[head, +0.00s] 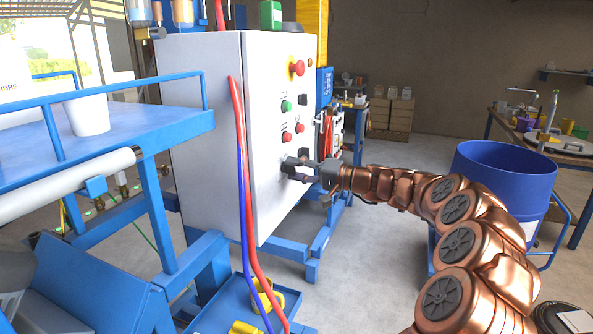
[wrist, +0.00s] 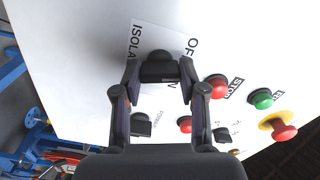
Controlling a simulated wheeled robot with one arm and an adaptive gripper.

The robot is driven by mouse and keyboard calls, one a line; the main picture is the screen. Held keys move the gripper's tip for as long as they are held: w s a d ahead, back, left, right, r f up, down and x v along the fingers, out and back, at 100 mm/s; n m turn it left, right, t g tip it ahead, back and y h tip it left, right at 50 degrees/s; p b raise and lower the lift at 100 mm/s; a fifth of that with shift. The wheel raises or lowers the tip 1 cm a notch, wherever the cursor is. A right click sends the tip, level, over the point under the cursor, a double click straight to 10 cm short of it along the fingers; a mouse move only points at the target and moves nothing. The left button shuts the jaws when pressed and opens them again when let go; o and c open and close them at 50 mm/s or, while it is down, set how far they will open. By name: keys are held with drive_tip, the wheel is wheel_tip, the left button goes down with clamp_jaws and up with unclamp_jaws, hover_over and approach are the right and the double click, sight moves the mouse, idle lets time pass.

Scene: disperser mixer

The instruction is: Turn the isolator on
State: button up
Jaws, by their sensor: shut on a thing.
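The isolator knob (wrist: 160,66) is a black rotary handle on the white control panel (wrist: 85,70). A white label plate behind it reads "ISOLA..." on one side and "OFF" on another, with part of a further word hidden by a finger. My gripper (wrist: 159,82) has one dark finger on each side of the knob and is shut on it. In the head view my gripper (head: 296,170) reaches the cabinet's (head: 208,140) front face from the right, low on the panel. It hides most of the knob there. I cannot tell the knob's exact setting.
Red and blue hoses (head: 242,170) hang along the cabinet's edge. A blue drum (head: 505,185) stands right, behind my arm. Blue framework (head: 155,215) fills the left.

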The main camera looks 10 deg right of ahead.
drive_tip(key=m+p, duration=0.6)
drive_tip(key=m, duration=0.5)
drive_tip(key=shift+m, duration=0.4)
idle(0.3)
drive_tip(key=o, duration=1.1)
drive_tip(key=shift+o, duration=0.2)
drive_tip(key=v, duration=1.2)
